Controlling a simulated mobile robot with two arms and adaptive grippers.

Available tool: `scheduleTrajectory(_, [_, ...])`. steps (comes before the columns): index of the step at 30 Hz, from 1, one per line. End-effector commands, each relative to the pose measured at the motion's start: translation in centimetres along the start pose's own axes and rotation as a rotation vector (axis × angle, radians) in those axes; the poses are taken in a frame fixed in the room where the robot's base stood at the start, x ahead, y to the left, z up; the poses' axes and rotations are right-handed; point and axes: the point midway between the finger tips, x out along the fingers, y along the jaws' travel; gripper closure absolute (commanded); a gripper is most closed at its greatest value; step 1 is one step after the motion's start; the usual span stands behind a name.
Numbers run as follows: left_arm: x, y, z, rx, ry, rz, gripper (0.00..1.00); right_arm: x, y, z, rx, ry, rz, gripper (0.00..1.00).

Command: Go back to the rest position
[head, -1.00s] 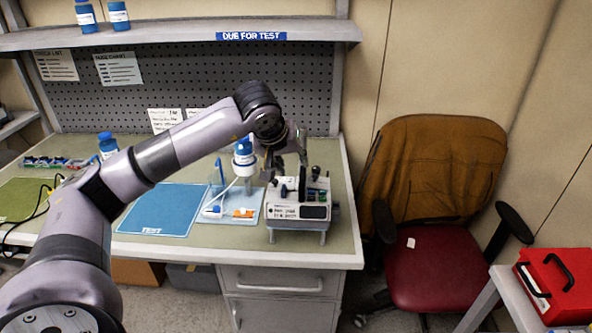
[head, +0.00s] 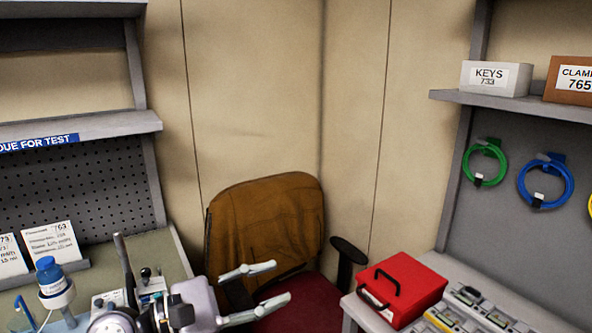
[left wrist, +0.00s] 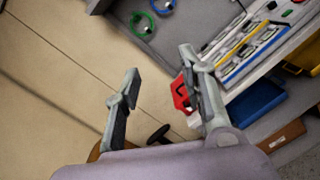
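My left gripper (head: 262,288) shows at the bottom middle of the head view, in front of the office chair. Its two fingers are spread apart with nothing between them. In the left wrist view the same gripper (left wrist: 155,95) is open and empty, facing the wall, with the red case beyond it. My right gripper is in neither view.
An office chair (head: 268,225) with a brown cover stands between two benches. A red case (head: 402,288) sits on the right bench. The left bench holds a blue-capped bottle (head: 52,278) and a device (head: 150,284) partly hidden by my arm.

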Motion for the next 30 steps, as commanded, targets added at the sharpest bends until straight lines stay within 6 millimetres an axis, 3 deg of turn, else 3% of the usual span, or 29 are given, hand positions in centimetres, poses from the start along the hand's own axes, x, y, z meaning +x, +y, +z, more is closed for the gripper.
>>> scheduleTrajectory(2, [-0.2,1.0,2.1,-0.324,-0.157,0.163,0.62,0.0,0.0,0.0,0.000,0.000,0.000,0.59])
scheduleTrajectory(5, [-2.1,3.5,2.3,-0.738,-0.329,0.377,0.62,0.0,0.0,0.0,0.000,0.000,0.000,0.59])
scheduleTrajectory(8, [-5.4,5.4,-0.3,-1.157,-0.483,0.605,0.62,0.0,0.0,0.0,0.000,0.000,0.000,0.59])
scheduleTrajectory(11, [-9.4,5.3,-5.2,-1.566,-0.621,0.857,0.62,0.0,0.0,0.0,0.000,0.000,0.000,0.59])
scheduleTrajectory(14, [-13.5,2.4,-11.0,-1.940,-0.742,1.139,0.62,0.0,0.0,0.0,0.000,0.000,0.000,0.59])
scheduleTrajectory(18, [-18.2,-4.9,-17.2,-2.334,-0.868,1.545,0.62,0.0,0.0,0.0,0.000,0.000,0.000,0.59])
scheduleTrajectory(20, [-19.8,-8.5,-18.9,-2.458,-0.909,1.721,0.62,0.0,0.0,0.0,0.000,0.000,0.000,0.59])
scheduleTrajectory(21, [-20.7,-10.9,-19.7,2.346,0.866,-1.706,0.62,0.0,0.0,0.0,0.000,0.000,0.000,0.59])
scheduleTrajectory(25, [-22.8,-17.7,-20.8,2.023,0.743,-1.653,0.62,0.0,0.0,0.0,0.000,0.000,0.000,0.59])
scheduleTrajectory(30, [-24.5,-24.9,-20.3,1.702,0.624,-1.603,0.62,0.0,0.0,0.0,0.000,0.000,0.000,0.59])
